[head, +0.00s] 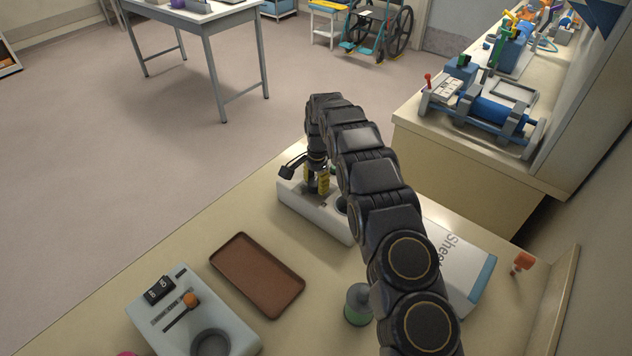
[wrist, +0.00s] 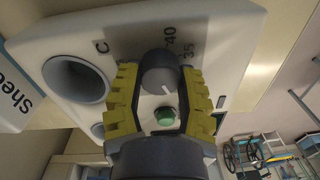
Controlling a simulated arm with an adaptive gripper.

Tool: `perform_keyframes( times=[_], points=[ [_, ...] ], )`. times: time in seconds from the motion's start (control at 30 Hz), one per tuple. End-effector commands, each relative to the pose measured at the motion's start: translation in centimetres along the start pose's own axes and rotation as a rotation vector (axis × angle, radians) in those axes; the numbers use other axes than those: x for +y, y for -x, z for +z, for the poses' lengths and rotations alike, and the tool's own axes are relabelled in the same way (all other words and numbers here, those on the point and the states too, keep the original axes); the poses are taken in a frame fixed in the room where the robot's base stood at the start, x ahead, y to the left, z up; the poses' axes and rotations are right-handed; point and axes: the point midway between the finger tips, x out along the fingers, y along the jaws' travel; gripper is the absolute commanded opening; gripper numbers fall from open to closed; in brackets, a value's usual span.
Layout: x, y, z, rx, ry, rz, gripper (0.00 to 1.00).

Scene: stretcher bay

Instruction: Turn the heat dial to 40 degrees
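The heat dial (wrist: 158,74) is a round grey knob on a white device. The numbers 40 and 35 and a letter C are printed around it; I cannot clearly read its pointer. My gripper (wrist: 160,78) has yellow ridged fingers, open, one on each side of the dial. Narrow gaps seem to show, but contact is not certain. A green button (wrist: 164,116) sits between the fingers, nearer the palm. In the head view, my gripper (head: 318,188) points down at the white device (head: 331,224); my arm and gripper hide the dial there.
The device has a round recess (wrist: 76,79) beside the fingers. On the bench are a brown tray (head: 257,274), another white device (head: 175,310) with an orange-knobbed lever, a green-bottomed bottle (head: 358,304) and a white box (head: 462,262) close to my arm.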

Motion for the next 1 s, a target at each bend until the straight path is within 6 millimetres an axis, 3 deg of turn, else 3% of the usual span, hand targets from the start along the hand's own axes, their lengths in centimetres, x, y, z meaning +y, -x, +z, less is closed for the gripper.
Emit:
perform_keyframes(
  times=[0.47,1.0],
  points=[
    [0.08,-0.15,0.01,-0.006,0.093,0.003,0.04],
    [-0.01,-0.14,-0.02,-0.029,0.562,0.004,0.04]
  ],
)
